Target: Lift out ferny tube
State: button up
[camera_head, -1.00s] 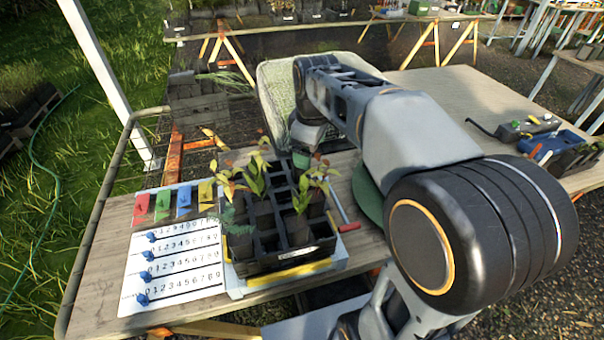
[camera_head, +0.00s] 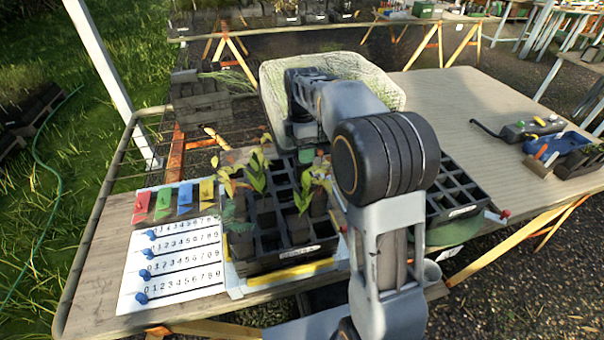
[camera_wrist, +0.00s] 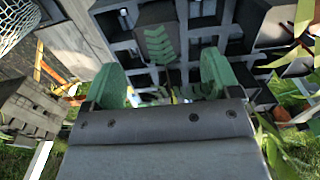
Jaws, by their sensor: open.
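The ferny tube shows its feathery blue-green frond (camera_head: 233,214) at the left side of the near black tray (camera_head: 290,262) in the head view. In the wrist view a ferny frond (camera_wrist: 158,45) stands up in front of a dark tube, among the tray's square cells. My gripper (camera_wrist: 163,88) is open, with its two green finger pads apart. The frond appears between and beyond the pads, with no visible contact. I cannot tell the exact distance. The fingertips cannot be clearly made out in the head view.
Leafy tubes (camera_head: 303,195) crowd the ferny one in the tray. A second celled tray (camera_head: 455,185) lies right, partly behind my arm. A number board (camera_head: 180,262) with coloured tags lies left.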

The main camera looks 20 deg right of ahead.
aim_at(302, 174)
jog(key=shift+d+f, duration=0.1)
jog(key=shift+f, duration=2.8)
jog(key=shift+c, duration=0.4)
